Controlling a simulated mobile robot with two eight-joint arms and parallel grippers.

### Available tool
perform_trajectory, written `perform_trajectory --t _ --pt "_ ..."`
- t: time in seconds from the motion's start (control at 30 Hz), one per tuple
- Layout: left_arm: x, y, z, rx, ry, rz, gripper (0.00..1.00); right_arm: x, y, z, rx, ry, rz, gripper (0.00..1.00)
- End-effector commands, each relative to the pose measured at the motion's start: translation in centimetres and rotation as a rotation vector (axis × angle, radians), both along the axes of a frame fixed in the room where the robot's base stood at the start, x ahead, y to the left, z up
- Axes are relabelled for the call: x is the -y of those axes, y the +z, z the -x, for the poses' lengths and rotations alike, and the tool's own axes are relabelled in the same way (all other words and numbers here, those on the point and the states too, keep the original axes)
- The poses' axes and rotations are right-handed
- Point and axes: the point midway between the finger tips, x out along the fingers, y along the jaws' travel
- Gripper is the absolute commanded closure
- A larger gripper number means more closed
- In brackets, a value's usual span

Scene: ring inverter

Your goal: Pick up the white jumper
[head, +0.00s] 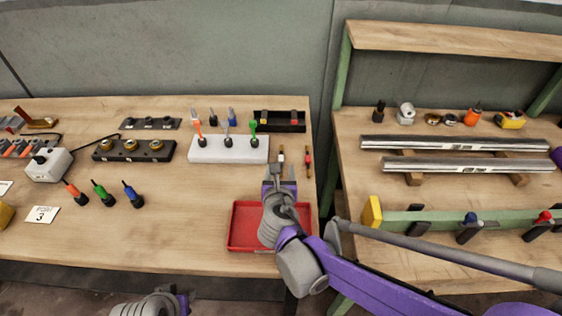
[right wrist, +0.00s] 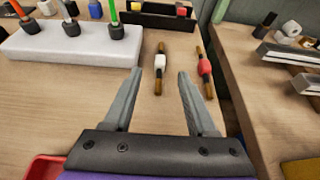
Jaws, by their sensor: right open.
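The white jumper (head: 281,154) lies on the left table near its right edge. In the right wrist view the white jumper (right wrist: 160,61) has a white middle and brown, black-banded ends. My right gripper (head: 280,172) is open and empty, just on the near side of the white jumper. In the right wrist view the fingertips of my right gripper (right wrist: 160,74) appear to either side of the jumper's near end, without visible contact. Part of my left arm shows at the bottom of the head view, but its fingertips are not clearly visible.
A red jumper (right wrist: 204,67) lies just right of the white one. A white block (head: 228,150) with coloured tools stands to the left, a black tray (head: 280,128) behind. A red tray (head: 243,230) lies under my right wrist. A gap separates the right bench (head: 400,195).

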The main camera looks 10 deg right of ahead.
Motion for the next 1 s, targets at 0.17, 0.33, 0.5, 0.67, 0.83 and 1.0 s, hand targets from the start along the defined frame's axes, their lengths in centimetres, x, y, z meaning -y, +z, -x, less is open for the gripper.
perform_trajectory --t 0.17,0.33,0.5,0.67,0.83,1.0 --pt "0.0 -0.2 0.0 -0.001 0.0 0.0 0.66 0.5 -0.9 -2.0 -0.001 -0.002 -0.003 0.43" --pt "0.0 -0.3 0.0 -0.001 0.0 0.0 0.66 0.8 -1.4 -3.3 0.0 -0.003 -0.003 0.43" --pt "0.0 -0.5 0.0 -0.002 0.0 0.0 0.66 1.2 -2.5 -5.7 0.0 -0.005 -0.004 0.43" --pt "0.0 -0.6 0.1 -0.002 0.0 0.0 0.66 1.4 -3.0 -6.9 0.0 -0.003 -0.004 0.43" --pt "0.0 -0.5 0.0 -0.002 0.0 0.0 0.66 1.4 -3.0 -7.0 0.0 -0.002 -0.006 0.43" --pt "0.0 -0.5 0.0 -0.002 0.0 0.0 0.66 1.4 -3.0 -7.0 0.0 -0.003 -0.005 0.62"
